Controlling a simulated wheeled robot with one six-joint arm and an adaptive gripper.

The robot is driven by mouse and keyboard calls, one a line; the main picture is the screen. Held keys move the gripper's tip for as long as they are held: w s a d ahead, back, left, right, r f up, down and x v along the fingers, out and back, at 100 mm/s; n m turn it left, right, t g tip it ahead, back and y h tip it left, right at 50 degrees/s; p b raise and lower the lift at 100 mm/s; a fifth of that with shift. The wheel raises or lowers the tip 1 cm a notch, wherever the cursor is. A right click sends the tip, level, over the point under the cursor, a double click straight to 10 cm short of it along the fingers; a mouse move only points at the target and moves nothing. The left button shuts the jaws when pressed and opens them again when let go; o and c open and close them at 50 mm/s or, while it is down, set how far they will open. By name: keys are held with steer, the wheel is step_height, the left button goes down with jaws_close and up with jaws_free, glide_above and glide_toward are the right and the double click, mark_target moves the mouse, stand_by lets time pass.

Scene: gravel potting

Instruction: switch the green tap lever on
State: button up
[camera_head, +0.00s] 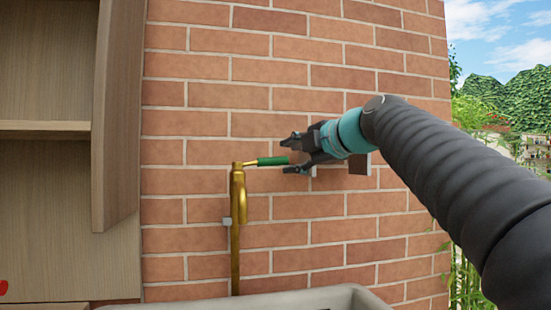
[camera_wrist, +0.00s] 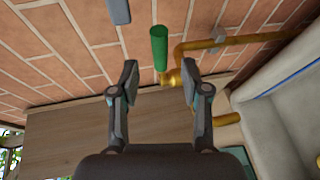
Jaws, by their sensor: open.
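The green tap lever (camera_head: 272,161) sticks out to the right from the top of the brass tap (camera_head: 238,190), close to level, with a slight upward tilt. In the wrist view the green lever (camera_wrist: 159,48) lies ahead of my fingertips, between their lines, and the brass tap (camera_wrist: 190,72) is beside the right finger. My gripper (camera_head: 288,156) is open at the lever's right end in the head view; its open fingers also show in the wrist view (camera_wrist: 160,82). Nothing is seen held. I cannot tell whether a finger touches the lever.
The brick wall (camera_head: 275,75) stands right behind the tap. A grey basin (camera_head: 275,300) is below it. A wooden cabinet with an open door (camera_head: 118,110) stands to the left. A small grey block (camera_head: 357,170) is on the wall behind my gripper.

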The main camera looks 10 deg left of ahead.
mark_target(278, 160)
steer(key=p+x, duration=0.1)
steer(key=x, duration=0.5)
steer(key=shift+w+a, duration=0.2)
steer(key=shift+w, duration=0.05)
jaws_close()
